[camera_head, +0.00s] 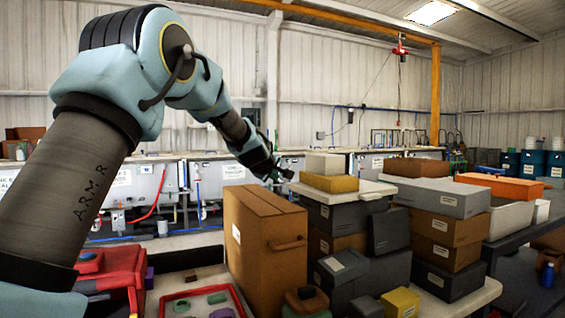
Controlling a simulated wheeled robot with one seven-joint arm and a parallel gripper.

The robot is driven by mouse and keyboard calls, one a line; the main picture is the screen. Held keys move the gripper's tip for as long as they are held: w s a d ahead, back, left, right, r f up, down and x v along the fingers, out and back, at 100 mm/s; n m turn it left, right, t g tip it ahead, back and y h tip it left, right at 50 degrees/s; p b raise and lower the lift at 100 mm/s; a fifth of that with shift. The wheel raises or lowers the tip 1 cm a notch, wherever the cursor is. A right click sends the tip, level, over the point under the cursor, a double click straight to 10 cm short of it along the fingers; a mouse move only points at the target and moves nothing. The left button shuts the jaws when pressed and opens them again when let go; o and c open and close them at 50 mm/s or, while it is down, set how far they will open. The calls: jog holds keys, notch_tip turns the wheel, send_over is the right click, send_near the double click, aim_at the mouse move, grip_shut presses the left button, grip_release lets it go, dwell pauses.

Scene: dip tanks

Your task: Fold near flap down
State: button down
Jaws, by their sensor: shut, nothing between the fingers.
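A tall brown cardboard box (265,240) stands in the middle, with a white label and a handle-like strip on its side. Its top looks flat, and I cannot make out a raised near flap on it or on any other box. My gripper (284,176) is at the end of my arm, small and dark, above and behind the right part of the brown box in the picture. It appears apart from the boxes, though its distance is hard to judge. Its fingers are shut and empty.
Stacked dark boxes (345,216) bear a white slab and a yellow box (329,183) close right of my gripper. More stacks (444,227) stand further right. A red-rimmed tray (165,302) lies at the front left. Dip tanks (225,177) line the back.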

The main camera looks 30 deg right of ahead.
jog(key=s+r, duration=0.5)
jog(key=shift+a, duration=0.35)
